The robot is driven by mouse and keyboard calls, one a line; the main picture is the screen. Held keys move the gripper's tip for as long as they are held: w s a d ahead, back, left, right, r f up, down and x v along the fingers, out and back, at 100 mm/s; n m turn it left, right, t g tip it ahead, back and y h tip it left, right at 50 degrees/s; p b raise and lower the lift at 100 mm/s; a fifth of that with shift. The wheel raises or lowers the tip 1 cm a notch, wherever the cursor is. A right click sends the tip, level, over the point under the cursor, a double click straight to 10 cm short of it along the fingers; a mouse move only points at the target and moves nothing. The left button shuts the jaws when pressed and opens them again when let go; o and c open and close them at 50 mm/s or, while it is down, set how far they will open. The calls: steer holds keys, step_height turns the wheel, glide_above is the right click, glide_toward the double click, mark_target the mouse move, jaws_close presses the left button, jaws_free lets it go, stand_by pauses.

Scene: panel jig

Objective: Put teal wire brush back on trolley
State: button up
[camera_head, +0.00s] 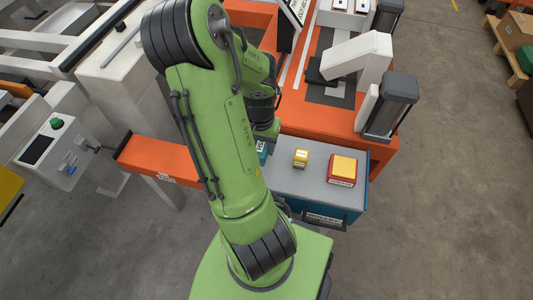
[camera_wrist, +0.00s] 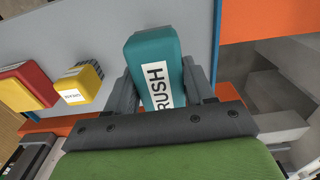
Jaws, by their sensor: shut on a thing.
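The teal wire brush (camera_wrist: 152,52) is a teal block with a white label reading "RUSH" in the wrist view. My gripper (camera_wrist: 158,80) is shut on it, one jaw on each side. In the head view a small teal part of the brush (camera_head: 262,147) shows beside my green arm, which hides the rest and most of my gripper. The trolley (camera_head: 312,193) has a grey top and blue sides. The brush is over the left part of its top, near the blue edge (camera_wrist: 215,45) in the wrist view. I cannot tell whether it touches the top.
A yellow block (camera_head: 301,158) and a red-and-yellow block (camera_head: 343,170) stand on the trolley top, right of the brush. An orange bench (camera_head: 385,150) with fixtures lies behind. An orange beam (camera_head: 160,158) and a control box (camera_head: 50,150) are at left.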

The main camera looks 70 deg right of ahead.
steer(key=shift+f+b, duration=0.35)
steer(key=shift+f, duration=1.2)
steer(key=shift+f, duration=0.2)
steer(key=o, duration=1)
steer(key=shift+r, duration=0.1)
